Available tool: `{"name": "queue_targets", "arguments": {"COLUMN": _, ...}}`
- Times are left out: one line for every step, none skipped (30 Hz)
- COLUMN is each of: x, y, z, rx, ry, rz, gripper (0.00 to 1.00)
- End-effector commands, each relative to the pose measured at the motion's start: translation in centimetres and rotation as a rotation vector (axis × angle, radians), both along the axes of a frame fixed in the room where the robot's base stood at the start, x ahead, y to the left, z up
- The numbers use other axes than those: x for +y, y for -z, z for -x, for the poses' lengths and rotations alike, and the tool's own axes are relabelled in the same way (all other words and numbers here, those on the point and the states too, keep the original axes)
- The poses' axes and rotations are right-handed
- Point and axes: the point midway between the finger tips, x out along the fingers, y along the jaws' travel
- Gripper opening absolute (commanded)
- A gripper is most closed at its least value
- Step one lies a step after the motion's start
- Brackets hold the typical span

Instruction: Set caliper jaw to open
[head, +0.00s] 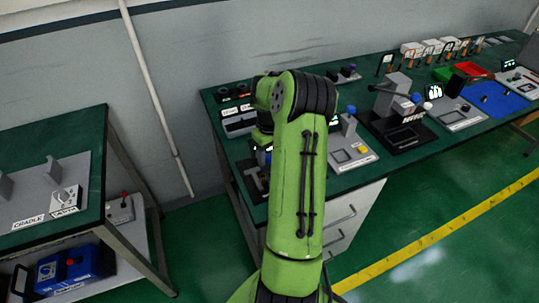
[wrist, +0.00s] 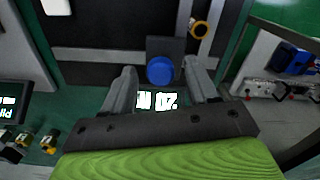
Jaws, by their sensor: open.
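A round blue knob (wrist: 160,70) on a dark grey block (wrist: 166,46) shows in the wrist view. It appears to belong to the caliper fixture, but I cannot make out the jaw's position. A lit display with white digits (wrist: 157,100) sits just below the knob in the picture. My gripper (wrist: 162,80) is open, with one finger on each side of the knob. I see gaps beside the knob and cannot tell how far the fingertips are above it.
An orange-ringed part (wrist: 200,29) stands close to the right finger. A dark screen (wrist: 12,103) is at the left of the wrist view. On the green bench, a device with a blue knob (head: 349,110) and a black press (head: 398,130) stand right of my arm.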

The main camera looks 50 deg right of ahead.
Motion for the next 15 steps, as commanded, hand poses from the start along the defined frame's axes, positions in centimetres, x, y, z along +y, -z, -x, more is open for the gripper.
{"name": "queue_targets", "arguments": {"x": 0.01, "y": 0.10, "z": 0.00, "rx": 0.000, "ry": 0.000, "rz": 0.000, "gripper": 0.58}}
{"name": "queue_targets", "arguments": {"x": 0.01, "y": 0.10, "z": 0.00, "rx": 0.000, "ry": 0.000, "rz": 0.000, "gripper": 0.58}}
{"name": "queue_targets", "arguments": {"x": 0.01, "y": 0.09, "z": -0.01, "rx": 0.000, "ry": 0.000, "rz": 0.000, "gripper": 0.58}}
{"name": "queue_targets", "arguments": {"x": 0.01, "y": 0.07, "z": -0.01, "rx": 0.000, "ry": 0.000, "rz": 0.000, "gripper": 0.58}}
{"name": "queue_targets", "arguments": {"x": 0.01, "y": 0.06, "z": 0.00, "rx": 0.000, "ry": 0.000, "rz": 0.000, "gripper": 0.58}}
{"name": "queue_targets", "arguments": {"x": 0.01, "y": 0.05, "z": 0.00, "rx": 0.000, "ry": 0.000, "rz": 0.000, "gripper": 0.58}}
{"name": "queue_targets", "arguments": {"x": 0.01, "y": 0.05, "z": 0.00, "rx": 0.000, "ry": 0.000, "rz": 0.000, "gripper": 0.57}}
{"name": "queue_targets", "arguments": {"x": 0.01, "y": 0.04, "z": 0.00, "rx": 0.000, "ry": 0.000, "rz": 0.000, "gripper": 0.52}}
{"name": "queue_targets", "arguments": {"x": 0.00, "y": 0.04, "z": 0.00, "rx": 0.000, "ry": 0.000, "rz": 0.000, "gripper": 0.46}}
{"name": "queue_targets", "arguments": {"x": 0.00, "y": 0.04, "z": 0.00, "rx": 0.000, "ry": 0.000, "rz": 0.000, "gripper": 0.42}}
{"name": "queue_targets", "arguments": {"x": 0.01, "y": 0.04, "z": 0.00, "rx": 0.000, "ry": 0.000, "rz": 0.000, "gripper": 0.37}}
{"name": "queue_targets", "arguments": {"x": 0.00, "y": 0.03, "z": 0.00, "rx": 0.000, "ry": 0.000, "rz": 0.000, "gripper": 0.31}}
{"name": "queue_targets", "arguments": {"x": 0.00, "y": 0.03, "z": 0.00, "rx": 0.000, "ry": 0.000, "rz": 0.000, "gripper": 0.26}}
{"name": "queue_targets", "arguments": {"x": 0.00, "y": 0.03, "z": 0.00, "rx": 0.000, "ry": 0.000, "rz": 0.000, "gripper": 0.22}}
{"name": "queue_targets", "arguments": {"x": 0.00, "y": 0.03, "z": 0.00, "rx": 0.000, "ry": 0.000, "rz": 0.000, "gripper": 0.15}}
